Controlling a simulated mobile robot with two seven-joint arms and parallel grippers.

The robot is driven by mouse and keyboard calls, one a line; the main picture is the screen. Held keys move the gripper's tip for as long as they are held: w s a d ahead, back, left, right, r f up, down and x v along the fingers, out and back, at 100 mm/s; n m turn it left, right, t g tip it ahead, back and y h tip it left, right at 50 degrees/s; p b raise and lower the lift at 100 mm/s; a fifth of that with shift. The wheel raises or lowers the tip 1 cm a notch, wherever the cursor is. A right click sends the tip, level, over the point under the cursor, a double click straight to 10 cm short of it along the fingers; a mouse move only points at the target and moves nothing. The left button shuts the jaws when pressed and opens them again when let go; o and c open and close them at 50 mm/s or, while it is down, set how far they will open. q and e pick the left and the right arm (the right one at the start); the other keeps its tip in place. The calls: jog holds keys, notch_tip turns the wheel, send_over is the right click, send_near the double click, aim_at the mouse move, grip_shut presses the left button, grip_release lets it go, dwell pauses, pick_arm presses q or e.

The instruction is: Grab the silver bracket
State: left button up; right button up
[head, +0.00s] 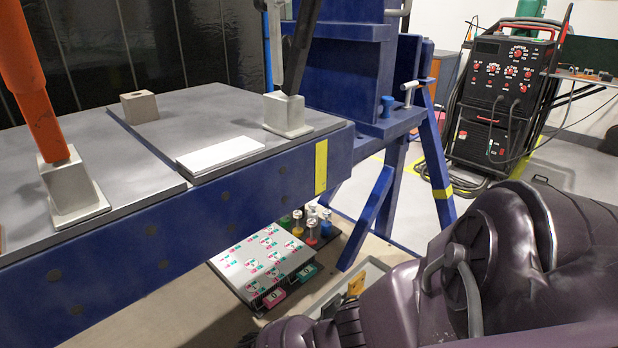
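I cannot tell for certain which piece is the silver bracket. The likeliest is the pale grey metal piece (286,115) with a flat base plate and an upright block, near the right end of the table top. A dark bar and a grey rod come down to it from above. A similar pale socket piece (73,195) stands at the front left, with an orange post rising from it. A small beige block with a hole in its top (140,107) stands farther back. Neither of my grippers can be made out in the head view.
The pieces stand on a grey table top (200,108) with a blue front edge. A flat white plate (220,155) lies near that edge. A blue frame (345,65) rises at the right end. A large purple body fills the lower right. A black welding machine (500,95) stands behind.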

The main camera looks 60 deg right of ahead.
grip_shut()
dwell(1.1)
